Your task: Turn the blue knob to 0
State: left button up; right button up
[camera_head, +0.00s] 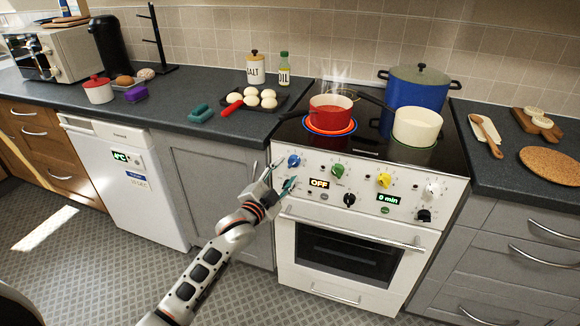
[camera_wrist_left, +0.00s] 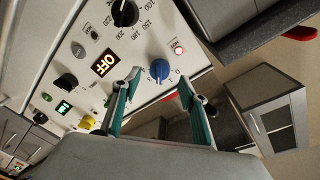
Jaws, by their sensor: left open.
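The blue knob (camera_head: 294,160) is at the left end of the white stove's control panel, and its pointer reading is too small to be sure of. In the left wrist view the blue knob (camera_wrist_left: 160,70) shows just ahead, between the open fingers, with small white-panel markings around it. A lit red indicator (camera_wrist_left: 178,48) is near it. My left gripper (camera_head: 280,175) is open and empty, just below and left of the knob, its fingers apart from it as far as I can tell. It also shows in the left wrist view (camera_wrist_left: 158,88). My right gripper is not in view.
Other knobs are close by: green (camera_head: 338,170), yellow (camera_head: 384,180), white (camera_head: 432,190) and black (camera_head: 349,199). A display reads OFF (camera_head: 319,183). A steaming red pot (camera_head: 331,111) stands on a glowing ring above. The oven handle (camera_head: 350,230) runs below the panel.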

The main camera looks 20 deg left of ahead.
aim_at(291, 165)
pick_arm(q)
jog(key=shift+w+d, duration=0.2)
jog(key=shift+w, duration=0.75)
jog(key=shift+w+d, duration=0.15)
jog(key=shift+w, duration=0.8)
jog(key=c, duration=1.1)
